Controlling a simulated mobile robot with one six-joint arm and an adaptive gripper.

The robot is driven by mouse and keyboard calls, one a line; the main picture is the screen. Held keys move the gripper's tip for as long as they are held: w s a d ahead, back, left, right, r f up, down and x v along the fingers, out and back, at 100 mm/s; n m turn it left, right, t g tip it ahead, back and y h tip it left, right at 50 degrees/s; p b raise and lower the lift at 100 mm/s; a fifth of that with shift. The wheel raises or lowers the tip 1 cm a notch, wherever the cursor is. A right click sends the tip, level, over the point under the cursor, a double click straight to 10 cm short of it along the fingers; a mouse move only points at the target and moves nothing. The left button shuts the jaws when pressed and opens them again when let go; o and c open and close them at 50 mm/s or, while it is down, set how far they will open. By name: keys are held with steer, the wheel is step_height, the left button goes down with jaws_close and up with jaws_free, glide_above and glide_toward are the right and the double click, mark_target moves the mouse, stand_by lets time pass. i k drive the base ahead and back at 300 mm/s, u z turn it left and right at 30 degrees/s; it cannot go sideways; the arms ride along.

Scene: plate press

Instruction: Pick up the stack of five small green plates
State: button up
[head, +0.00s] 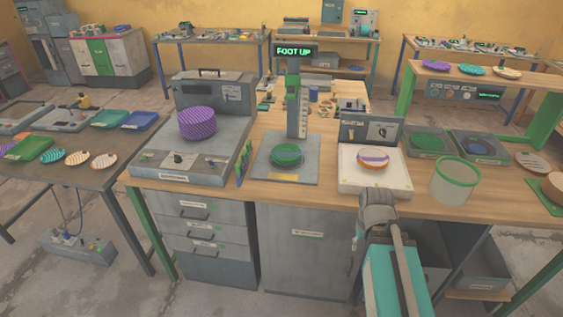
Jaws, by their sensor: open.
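A small round green stack (287,155) sits on the grey base plate (268,173) of the press, below the "FOOT UP" sign. I cannot count its plates from here. My gripper (376,198) is at the bench's front edge, right of the green stack and apart from it. I see it from behind; it is open, with nothing visible in it. A green disc (428,142) also lies in a grey tray at the right; I cannot tell whether it is a stack.
An orange-and-purple plate stack (373,163) sits on a white block (348,183) just beyond my gripper. A green-rimmed tub (453,181) stands to its right. A purple stack (197,123) is on the left machine. The press column (298,105) rises behind the green stack.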

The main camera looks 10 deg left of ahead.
mark_target(284, 154)
steer(key=u, duration=0.5)
steer(key=k, duration=1.2)
steer(key=u, duration=0.9)
steer(key=i, duration=1.3)
steer(key=z, duration=0.3)
steer(key=i, duration=0.7)
steer(key=z, duration=0.65)
